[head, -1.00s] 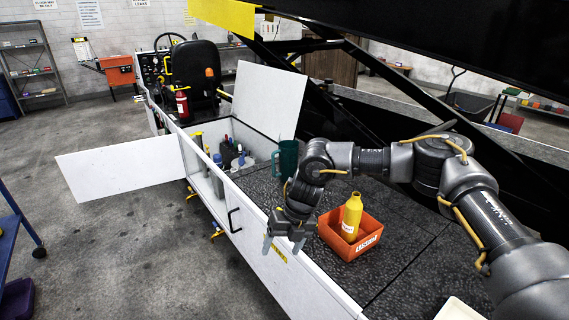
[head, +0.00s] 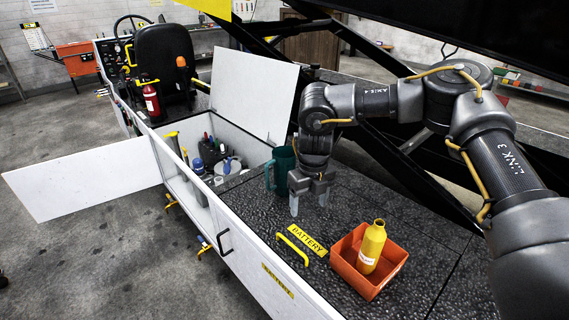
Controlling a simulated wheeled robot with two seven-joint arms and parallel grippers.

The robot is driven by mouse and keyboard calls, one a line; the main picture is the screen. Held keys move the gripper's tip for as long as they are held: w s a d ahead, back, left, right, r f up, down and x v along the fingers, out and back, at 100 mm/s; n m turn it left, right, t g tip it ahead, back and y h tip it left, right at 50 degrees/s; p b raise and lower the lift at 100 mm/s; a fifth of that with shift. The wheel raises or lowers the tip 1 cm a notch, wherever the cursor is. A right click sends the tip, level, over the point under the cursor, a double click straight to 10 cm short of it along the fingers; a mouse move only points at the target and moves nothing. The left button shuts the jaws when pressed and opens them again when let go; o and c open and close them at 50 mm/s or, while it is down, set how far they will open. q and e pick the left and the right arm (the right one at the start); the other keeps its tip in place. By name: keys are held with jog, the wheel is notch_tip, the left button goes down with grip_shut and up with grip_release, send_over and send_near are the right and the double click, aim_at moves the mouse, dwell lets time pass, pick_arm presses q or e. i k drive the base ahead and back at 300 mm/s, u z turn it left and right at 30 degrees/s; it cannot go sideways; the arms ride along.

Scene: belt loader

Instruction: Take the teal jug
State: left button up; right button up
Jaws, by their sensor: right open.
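The teal jug (head: 280,172) stands upright on the dark textured deck of the loader, beside the open compartment. Its handle points left, toward the compartment. My right gripper (head: 309,204) is just right of the jug and nearer the camera, fingers pointing down. It is open with nothing between its fingers. The wrist hides part of the jug's right side. I cannot tell whether gripper and jug touch. My left gripper is not in view.
An orange bin (head: 385,262) holding a yellow bottle (head: 371,246) sits on the deck at right. A yellow handle (head: 293,249) rises near the front edge. An open white lid (head: 253,92) stands behind the jug. The compartment (head: 226,140) holds several bottles and tools.

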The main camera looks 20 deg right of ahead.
aim_at(280, 174)
jog(key=i, duration=1.15)
jog(key=u, duration=0.05)
